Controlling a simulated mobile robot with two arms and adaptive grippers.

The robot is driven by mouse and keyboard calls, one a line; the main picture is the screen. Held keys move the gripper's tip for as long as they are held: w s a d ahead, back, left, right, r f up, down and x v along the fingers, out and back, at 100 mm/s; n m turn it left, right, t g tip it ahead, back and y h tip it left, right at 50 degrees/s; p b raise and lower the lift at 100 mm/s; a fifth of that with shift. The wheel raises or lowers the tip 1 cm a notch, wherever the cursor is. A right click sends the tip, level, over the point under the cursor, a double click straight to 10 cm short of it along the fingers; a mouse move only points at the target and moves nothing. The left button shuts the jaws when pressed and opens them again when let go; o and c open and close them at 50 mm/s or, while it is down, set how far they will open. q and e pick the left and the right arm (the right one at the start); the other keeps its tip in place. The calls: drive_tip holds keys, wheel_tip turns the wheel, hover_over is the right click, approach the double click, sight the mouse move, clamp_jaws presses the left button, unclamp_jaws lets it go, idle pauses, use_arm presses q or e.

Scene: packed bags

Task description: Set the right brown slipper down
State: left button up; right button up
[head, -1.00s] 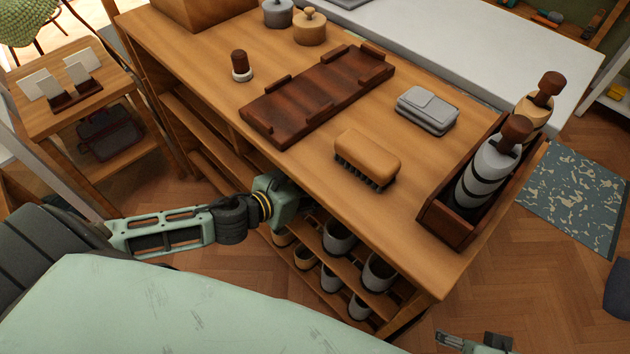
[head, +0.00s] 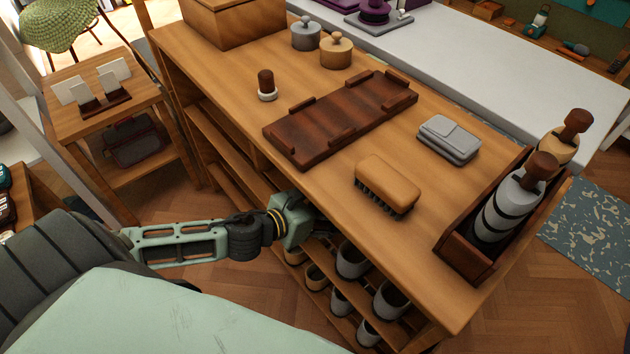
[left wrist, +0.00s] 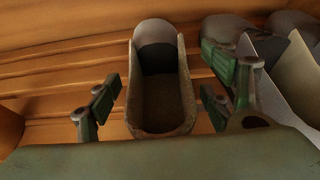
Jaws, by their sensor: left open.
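A slipper (left wrist: 160,95) with a brown inside and a grey toe lies on a slatted wooden shelf (left wrist: 60,65) in the left wrist view. My left gripper (left wrist: 162,100) is open, with one finger on each side of it. Gaps show between the slipper and both fingers, and its near end is close to the gripper's body. In the head view my left arm reaches under the counter's front edge, and its fingertips are mostly hidden there. My right gripper is not in view.
Grey footwear (left wrist: 265,60) stands close beside the right finger. Several slippers or shoes (head: 352,262) fill the shelves under the counter (head: 215,60). On top are a brush (head: 387,183), a dark tray (head: 340,118), folded grey cloths (head: 449,138) and a bottle box (head: 465,262).

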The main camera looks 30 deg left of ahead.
use_arm(q)
drive_tip(key=p+v, duration=0.1)
drive_tip(key=v, duration=0.8)
drive_tip(key=shift+s+a, duration=0.1)
drive_tip(key=shift+s, duration=0.25)
drive_tip(key=s+a+f+n+g+y, duration=0.15)
drive_tip(key=a+n+y, duration=0.25)
drive_tip(key=n, duration=0.6)
drive_tip(key=s+a+f+n+g+y, duration=0.1)
drive_tip(key=a+f+n+y, duration=0.25)
drive_tip(key=n, duration=0.65)
drive_tip(key=s+d+f+n+g+h, duration=0.1)
drive_tip(key=s+d+f+n+g, duration=0.2)
drive_tip(key=d+n, duration=0.3)
drive_tip(key=s+d+f+n+g+h, duration=0.2)
drive_tip(key=s+d+f+n+g, duration=0.2)
drive_tip(key=n, duration=0.7)
drive_tip(key=shift+s+d+f+n, duration=0.25)
drive_tip(key=shift+s+d+n, duration=0.15)
drive_tip(key=shift+s+d, duration=0.6)
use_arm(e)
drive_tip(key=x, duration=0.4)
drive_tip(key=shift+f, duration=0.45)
use_arm(q)
drive_tip(key=shift+w+d, duration=0.1)
drive_tip(key=shift+d, duration=0.1)
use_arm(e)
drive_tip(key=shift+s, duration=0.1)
